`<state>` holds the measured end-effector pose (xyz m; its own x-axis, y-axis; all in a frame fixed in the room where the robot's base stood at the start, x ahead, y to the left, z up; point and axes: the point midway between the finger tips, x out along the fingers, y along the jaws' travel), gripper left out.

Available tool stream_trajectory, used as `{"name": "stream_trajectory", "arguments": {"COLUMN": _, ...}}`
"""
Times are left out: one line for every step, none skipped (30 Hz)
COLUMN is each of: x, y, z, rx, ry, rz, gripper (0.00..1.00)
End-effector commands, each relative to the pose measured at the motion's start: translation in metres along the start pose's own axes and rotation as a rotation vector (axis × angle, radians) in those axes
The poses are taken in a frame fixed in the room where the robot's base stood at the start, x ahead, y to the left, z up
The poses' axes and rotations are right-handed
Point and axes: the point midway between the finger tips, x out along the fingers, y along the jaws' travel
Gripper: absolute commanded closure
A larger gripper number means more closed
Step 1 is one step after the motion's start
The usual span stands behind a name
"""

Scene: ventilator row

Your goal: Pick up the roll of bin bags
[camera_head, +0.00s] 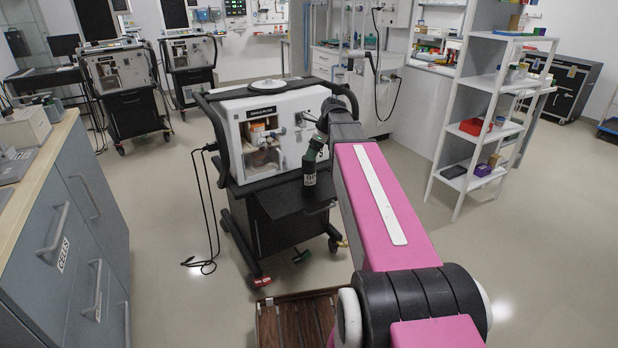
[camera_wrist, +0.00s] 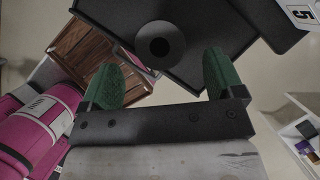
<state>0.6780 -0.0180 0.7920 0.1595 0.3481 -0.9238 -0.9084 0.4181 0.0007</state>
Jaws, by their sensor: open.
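The roll of bin bags (camera_head: 310,171) looks like a dark upright cylinder with a small pale label, standing on the black shelf (camera_head: 284,202) at the front of the nearest ventilator. In the wrist view the roll (camera_wrist: 172,36) shows end-on as a dark ring with a darker hole. My gripper (camera_head: 319,143) is just above the roll in the head view, and its lower part is hard to separate from it. In the wrist view my gripper (camera_wrist: 163,72) is open, its green fingers apart on either side of the line to the roll. Whether they touch it cannot be told.
The nearest ventilator (camera_head: 285,122) stands on a black wheeled cart behind the shelf. A brown slatted crate (camera_head: 295,318) is on the floor in front. A grey drawer cabinet (camera_head: 75,215) stands left, and a white rack (camera_head: 478,110) right.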

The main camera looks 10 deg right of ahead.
Motion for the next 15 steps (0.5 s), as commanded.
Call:
{"name": "stream_trajectory", "arguments": {"x": 0.008, "y": 0.0, "z": 0.0, "rx": 0.0, "ry": 0.001, "rz": 0.002, "gripper": 0.13}}
{"name": "stream_trajectory", "arguments": {"x": 0.011, "y": 0.0, "z": 0.0, "rx": 0.0, "ry": 0.001, "rz": 0.002, "gripper": 0.13}}
{"name": "stream_trajectory", "arguments": {"x": 0.015, "y": 0.0, "z": 0.0, "rx": 0.0, "ry": 0.001, "rz": 0.001, "gripper": 0.13}}
{"name": "stream_trajectory", "arguments": {"x": 0.017, "y": 0.0, "z": 0.0, "rx": 0.0, "ry": 0.0, "rz": 0.0, "gripper": 0.13}}
{"name": "stream_trajectory", "arguments": {"x": 0.018, "y": 0.0, "z": 0.0, "rx": 0.0, "ry": 0.0, "rz": 0.0, "gripper": 0.13}}
{"name": "stream_trajectory", "arguments": {"x": 0.02, "y": 0.0, "z": 0.0, "rx": 0.0, "ry": 0.0, "rz": 0.0, "gripper": 0.13}}
{"name": "stream_trajectory", "arguments": {"x": 0.021, "y": 0.0, "z": 0.0, "rx": -0.001, "ry": 0.0, "rz": 0.0, "gripper": 0.13}}
{"name": "stream_trajectory", "arguments": {"x": 0.022, "y": 0.0, "z": 0.0, "rx": -0.001, "ry": 0.0, "rz": 0.0, "gripper": 0.13}}
{"name": "stream_trajectory", "arguments": {"x": 0.024, "y": 0.0, "z": 0.0, "rx": -0.001, "ry": 0.001, "rz": 0.0, "gripper": 0.13}}
{"name": "stream_trajectory", "arguments": {"x": 0.026, "y": 0.0, "z": 0.0, "rx": -0.001, "ry": 0.001, "rz": 0.001, "gripper": 0.13}}
{"name": "stream_trajectory", "arguments": {"x": 0.029, "y": 0.0, "z": 0.0, "rx": -0.001, "ry": 0.001, "rz": 0.001, "gripper": 0.13}}
{"name": "stream_trajectory", "arguments": {"x": 0.033, "y": 0.0, "z": 0.0, "rx": -0.001, "ry": 0.001, "rz": 0.001, "gripper": 0.13}}
{"name": "stream_trajectory", "arguments": {"x": 0.037, "y": 0.0, "z": 0.0, "rx": -0.001, "ry": 0.001, "rz": 0.001, "gripper": 0.13}}
{"name": "stream_trajectory", "arguments": {"x": 0.041, "y": -0.001, "z": 0.0, "rx": -0.001, "ry": 0.001, "rz": 0.001, "gripper": 0.13}}
{"name": "stream_trajectory", "arguments": {"x": 0.046, "y": -0.001, "z": 0.0, "rx": -0.001, "ry": 0.001, "rz": 0.001, "gripper": 0.13}}
